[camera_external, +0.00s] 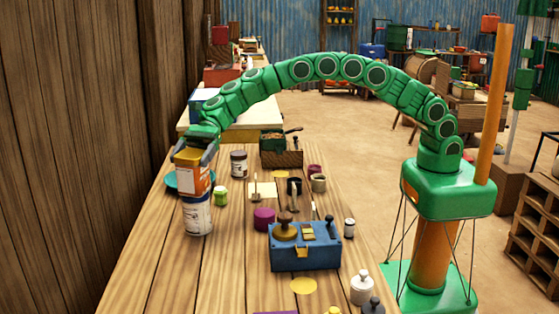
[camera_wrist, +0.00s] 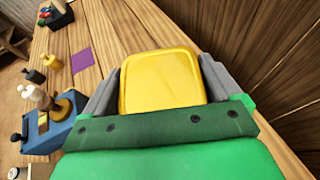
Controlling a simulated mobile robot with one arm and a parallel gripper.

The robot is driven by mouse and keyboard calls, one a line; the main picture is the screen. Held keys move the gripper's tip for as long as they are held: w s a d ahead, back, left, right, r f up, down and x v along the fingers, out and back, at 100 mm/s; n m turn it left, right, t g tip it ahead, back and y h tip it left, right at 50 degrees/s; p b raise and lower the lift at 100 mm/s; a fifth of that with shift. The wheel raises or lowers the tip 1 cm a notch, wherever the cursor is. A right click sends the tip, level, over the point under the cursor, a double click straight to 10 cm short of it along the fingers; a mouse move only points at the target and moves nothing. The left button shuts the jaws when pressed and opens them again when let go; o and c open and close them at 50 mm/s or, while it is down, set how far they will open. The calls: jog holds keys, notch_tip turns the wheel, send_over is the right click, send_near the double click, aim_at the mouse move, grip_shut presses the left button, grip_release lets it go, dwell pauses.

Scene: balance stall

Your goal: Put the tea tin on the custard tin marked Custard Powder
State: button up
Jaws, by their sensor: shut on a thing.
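The tea tin, orange with a pale label (camera_external: 194,180), is held in my gripper (camera_external: 194,156) at the left side of the wooden table. Its yellow lid (camera_wrist: 160,80) fills the middle of the wrist view, between my two grey fingers. The white and blue tin, which I take for the custard tin (camera_external: 198,217), stands upright directly below it in the outside view; its lettering is too small to read. The held tin overlaps its top, and I cannot tell whether they touch. The wrist view does not show the lower tin.
A blue box with knobs (camera_external: 305,250) stands mid-table. The table's front left is clear.

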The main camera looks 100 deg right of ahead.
jog(key=o, duration=0.9)
jog(key=shift+d+r, duration=0.2)
jog(key=shift+d, duration=0.1)
jog(key=v, duration=1.1)
jog(key=shift+s+d, duration=0.15)
jog(key=shift+s, duration=0.05)
jog(key=shift+s+r, duration=0.1)
